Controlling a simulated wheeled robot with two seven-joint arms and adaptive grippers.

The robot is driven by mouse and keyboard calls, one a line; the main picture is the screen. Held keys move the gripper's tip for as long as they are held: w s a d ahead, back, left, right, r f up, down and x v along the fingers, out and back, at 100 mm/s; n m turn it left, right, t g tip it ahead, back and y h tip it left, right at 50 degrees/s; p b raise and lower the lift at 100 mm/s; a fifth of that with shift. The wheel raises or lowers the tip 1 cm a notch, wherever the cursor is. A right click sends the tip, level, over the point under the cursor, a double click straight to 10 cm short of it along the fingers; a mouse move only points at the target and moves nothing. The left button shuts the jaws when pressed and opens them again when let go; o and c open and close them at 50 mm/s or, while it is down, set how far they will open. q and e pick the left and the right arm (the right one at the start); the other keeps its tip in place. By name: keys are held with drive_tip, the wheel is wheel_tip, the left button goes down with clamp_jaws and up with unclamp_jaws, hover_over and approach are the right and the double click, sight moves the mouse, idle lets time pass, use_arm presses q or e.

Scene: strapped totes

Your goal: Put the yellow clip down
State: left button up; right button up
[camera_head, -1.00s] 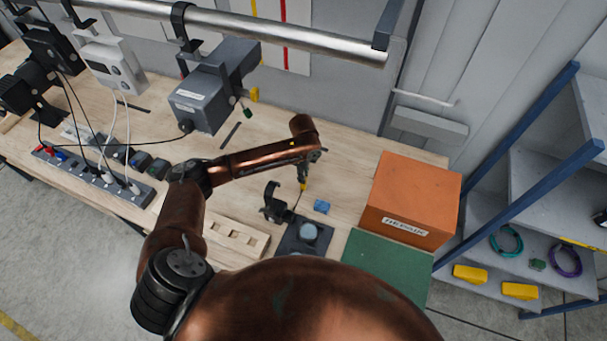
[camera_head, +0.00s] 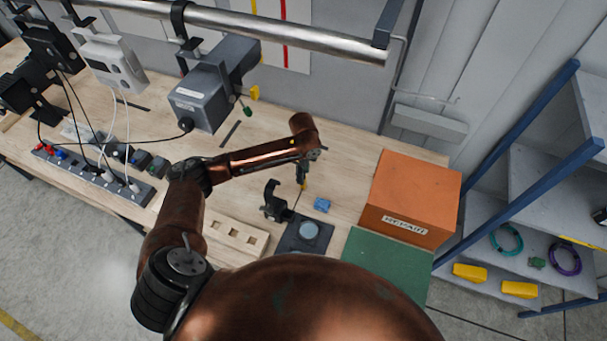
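My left arm reaches in from the left over the wooden bench. Its gripper (camera_head: 303,176) points down, and a small yellow clip (camera_head: 304,187) shows at its fingertips. The fingers look shut on the clip, though they are small and partly dark here. The clip is close above the bench, behind a blue block (camera_head: 322,205) and a black hooked holder (camera_head: 274,201). I cannot tell whether the clip touches the bench. My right gripper is not in view.
An orange box (camera_head: 425,190) stands right of the gripper, with a green mat (camera_head: 390,265) in front. A dark plate with a round grey pad (camera_head: 309,231) and a wooden block with square holes (camera_head: 234,238) lie nearer. A grey device (camera_head: 205,100) hangs from a rail behind.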

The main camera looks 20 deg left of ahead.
use_arm(q)
wheel_tip(320, 180, up, 11)
drive_tip(key=shift+f+b, duration=0.15)
drive_tip(key=shift+b, duration=0.6)
drive_tip(key=shift+r, duration=0.6)
drive_tip(key=shift+r, duration=0.1)
